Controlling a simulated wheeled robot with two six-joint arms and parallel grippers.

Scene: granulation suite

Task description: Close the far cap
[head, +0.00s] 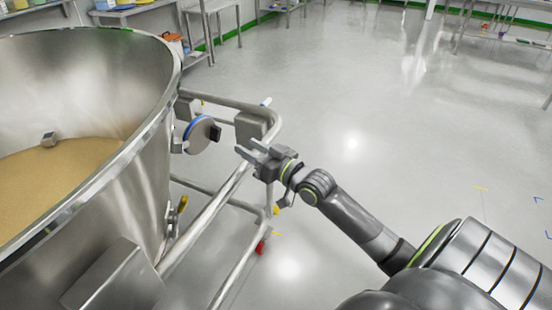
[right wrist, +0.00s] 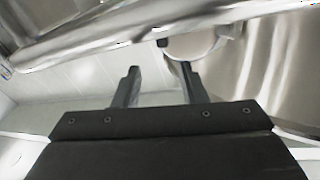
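A round grey cap (head: 198,134) with a blue rim and a small dark block (head: 215,133) at its edge stands out from the outer wall of the steel bowl (head: 140,190). It appears swung away from the wall, and what lies behind it is hidden. My right gripper (head: 246,147) is to the right of the cap, apart from it and pointing toward the bowl. Its fingers are spread with nothing between them. In the right wrist view a pale round part, likely the cap (right wrist: 192,46), shows just beyond the open fingers (right wrist: 160,70). My left gripper is out of view.
The bowl holds tan powder (head: 60,170). A tubular steel frame (head: 225,205) with a grey box (head: 250,126) runs beside the cap, close to my right gripper. A red-tipped foot (head: 261,247) is below. The floor (head: 370,110) to the right is clear.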

